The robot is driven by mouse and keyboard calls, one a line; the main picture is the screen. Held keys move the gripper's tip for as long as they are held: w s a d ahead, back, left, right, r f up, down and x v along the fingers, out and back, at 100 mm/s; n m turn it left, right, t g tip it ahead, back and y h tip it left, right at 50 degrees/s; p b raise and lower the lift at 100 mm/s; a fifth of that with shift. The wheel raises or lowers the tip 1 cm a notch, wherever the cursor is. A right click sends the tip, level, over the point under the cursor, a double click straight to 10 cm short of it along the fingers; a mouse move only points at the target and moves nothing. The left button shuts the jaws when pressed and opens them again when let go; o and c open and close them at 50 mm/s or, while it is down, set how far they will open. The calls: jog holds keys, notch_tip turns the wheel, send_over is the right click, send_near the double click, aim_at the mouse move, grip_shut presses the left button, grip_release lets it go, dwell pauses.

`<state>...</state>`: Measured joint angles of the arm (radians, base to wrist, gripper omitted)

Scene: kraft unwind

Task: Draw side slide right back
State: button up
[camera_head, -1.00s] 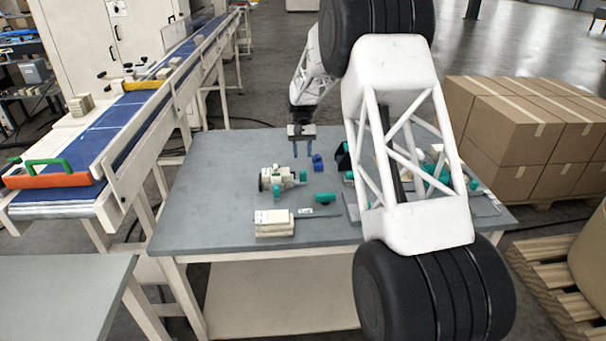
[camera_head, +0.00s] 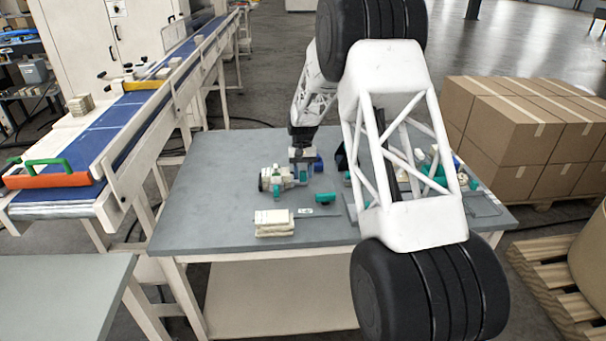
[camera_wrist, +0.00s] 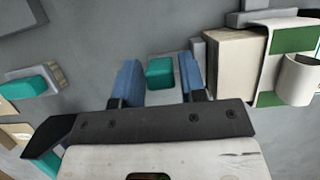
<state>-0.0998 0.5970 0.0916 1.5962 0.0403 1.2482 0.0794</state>
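A cream device (camera_head: 270,180) with teal parts stands on the grey table, left of its middle. In the wrist view its cream body (camera_wrist: 238,65) is at right, with green panels and a white round part. A teal block (camera_wrist: 160,72), apparently the slide's handle, sits on a grey piece beside that body. My gripper (camera_wrist: 160,78) is open, its two blue fingers on either side of the teal block, with small gaps visible. In the head view my gripper (camera_head: 302,172) is low at the device's right side; its fingertips are hard to make out there.
A blue piece (camera_head: 318,163) stands just right of my gripper. A teal piece (camera_head: 325,198) and a cream stack (camera_head: 272,222) lie nearer on the grey table (camera_head: 200,215). My arm hides much of the table's right side. The table's left part is clear.

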jog(key=shift+f, duration=0.1)
grip_shut()
jog(key=shift+d, duration=3.25)
grip_release()
jog(key=shift+d, duration=0.1)
